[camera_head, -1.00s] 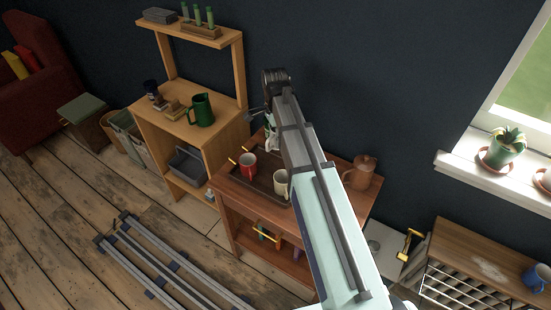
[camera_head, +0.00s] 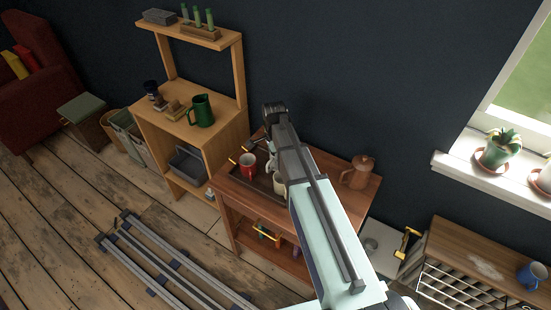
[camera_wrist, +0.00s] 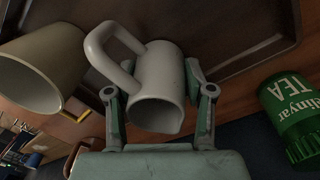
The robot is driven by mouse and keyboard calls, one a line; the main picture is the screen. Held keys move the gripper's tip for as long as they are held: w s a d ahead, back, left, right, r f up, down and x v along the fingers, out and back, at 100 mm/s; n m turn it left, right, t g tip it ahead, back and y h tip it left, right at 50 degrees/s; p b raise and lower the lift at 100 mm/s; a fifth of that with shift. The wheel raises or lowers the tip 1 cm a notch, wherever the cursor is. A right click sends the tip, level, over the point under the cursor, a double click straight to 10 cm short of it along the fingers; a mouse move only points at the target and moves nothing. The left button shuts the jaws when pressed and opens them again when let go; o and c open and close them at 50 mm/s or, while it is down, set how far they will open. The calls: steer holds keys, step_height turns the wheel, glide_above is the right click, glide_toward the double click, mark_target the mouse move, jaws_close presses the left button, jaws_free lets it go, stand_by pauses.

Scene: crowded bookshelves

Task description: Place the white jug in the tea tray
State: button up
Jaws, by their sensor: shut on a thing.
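The white jug (camera_wrist: 160,78) is between the two fingers of my gripper (camera_wrist: 158,92) in the wrist view, its handle toward the upper left and its spout toward the camera. My gripper is shut on it. The dark brown tea tray (camera_wrist: 235,25) lies just behind the jug; I cannot tell whether the jug touches it. In the head view, the tray (camera_head: 262,184) is on the reddish wooden cabinet. My arm hides part of the tray and most of my gripper there, with only a little white showing beside the arm.
A red mug (camera_head: 248,165) and a cream mug (camera_head: 279,183) stand on the tray; the cream mug (camera_wrist: 38,70) is close left of the jug in the wrist view. A green tea tin (camera_wrist: 290,110) is at the right. A brown pot (camera_head: 358,173) stands on the cabinet's right side.

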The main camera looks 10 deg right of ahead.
steer(key=shift+f, duration=0.15)
steer(key=o, duration=1.3)
step_height(320, 180, up, 12)
steer(key=b, duration=0.2)
steer(key=shift+w, duration=0.35)
